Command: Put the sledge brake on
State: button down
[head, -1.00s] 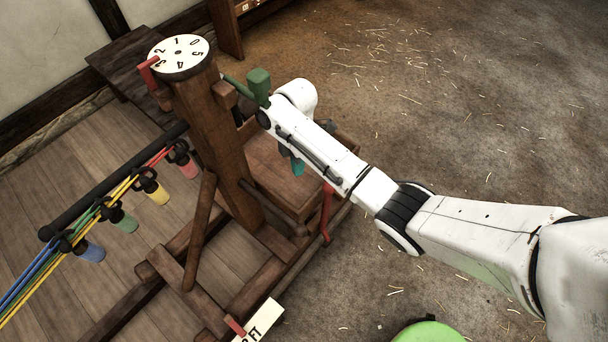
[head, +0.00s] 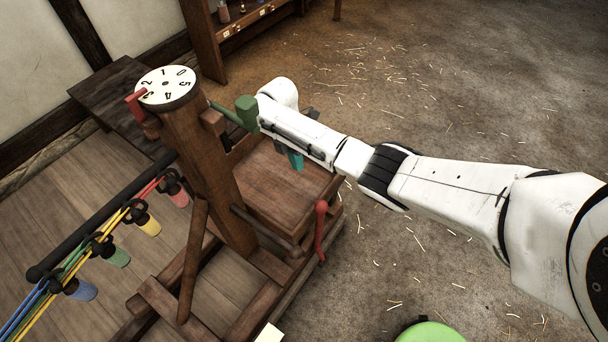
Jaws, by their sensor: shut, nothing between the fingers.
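The sledge (head: 285,185) is a low wooden frame with a boxy top, carrying a thick post (head: 205,165). A red lever (head: 320,232), which looks like the brake, stands roughly upright at the sledge's right side, its knob at the top. My gripper (head: 295,160) shows only as teal fingers below the white wrist, over the sledge's top and up-left of the red lever, apart from it. The fingers look closed and empty; my wrist hides part of them. A green crank handle (head: 246,110) sticks out from the post, close beside my wrist.
A numbered white dial (head: 166,86) with a red pointer tops the post. A dark bar (head: 105,215) carries colored strands and hanging weights at left. A green round object (head: 430,332) lies at the bottom edge. Open straw-strewn floor lies to the right.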

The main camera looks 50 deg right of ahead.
jog(key=s+a+f+p, duration=0.1)
jog(key=s+f+p, duration=0.1)
jog(key=s+f, duration=0.4)
jog(key=shift+w+x, duration=0.2)
jog(key=shift+x, duration=1.5)
jog(key=shift+f, duration=0.1)
